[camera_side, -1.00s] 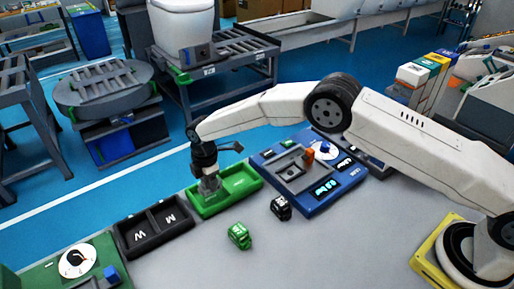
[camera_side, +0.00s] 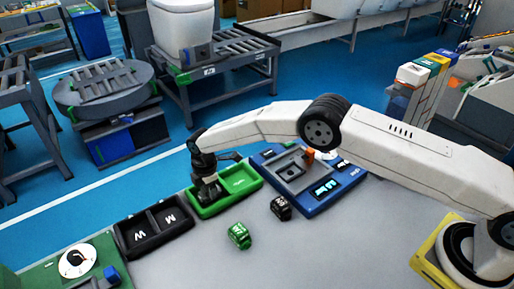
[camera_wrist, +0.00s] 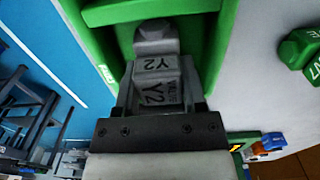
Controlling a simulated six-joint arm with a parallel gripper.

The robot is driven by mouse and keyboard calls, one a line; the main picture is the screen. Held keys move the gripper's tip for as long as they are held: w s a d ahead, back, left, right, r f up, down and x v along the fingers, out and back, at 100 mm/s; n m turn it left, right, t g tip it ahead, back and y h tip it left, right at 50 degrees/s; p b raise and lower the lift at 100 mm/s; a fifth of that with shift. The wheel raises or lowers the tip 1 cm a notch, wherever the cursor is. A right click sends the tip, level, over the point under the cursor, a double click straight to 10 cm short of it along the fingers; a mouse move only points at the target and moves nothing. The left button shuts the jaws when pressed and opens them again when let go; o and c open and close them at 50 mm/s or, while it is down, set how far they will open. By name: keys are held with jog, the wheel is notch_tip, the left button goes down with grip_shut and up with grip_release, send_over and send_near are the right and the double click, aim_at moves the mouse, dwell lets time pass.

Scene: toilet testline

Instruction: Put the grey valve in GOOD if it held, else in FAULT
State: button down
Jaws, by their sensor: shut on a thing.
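My gripper (camera_wrist: 158,100) is shut on the grey valve (camera_wrist: 157,68), a pale grey block marked Y2. In the wrist view the valve is between the fingers, over the floor of the green tray (camera_wrist: 223,35). In the side view my gripper (camera_side: 208,194) reaches down into the left part of the green tray (camera_side: 240,182) and hides most of the valve. I cannot tell whether the valve touches the tray floor. The tray's lettering is too small to read, and no bin reading FAULT can be made out.
A green valve (camera_side: 239,236) and a black valve (camera_side: 281,208) lie on the grey bench in front. A blue test unit (camera_side: 325,205) with a lit display stands right.

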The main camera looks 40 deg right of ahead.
jog(key=shift+f, duration=0.15)
jog(key=shift+c, duration=0.8)
grip_release()
notch_tip(320, 180, up, 12)
dwell(0.5)
jog(key=shift+r, duration=0.2)
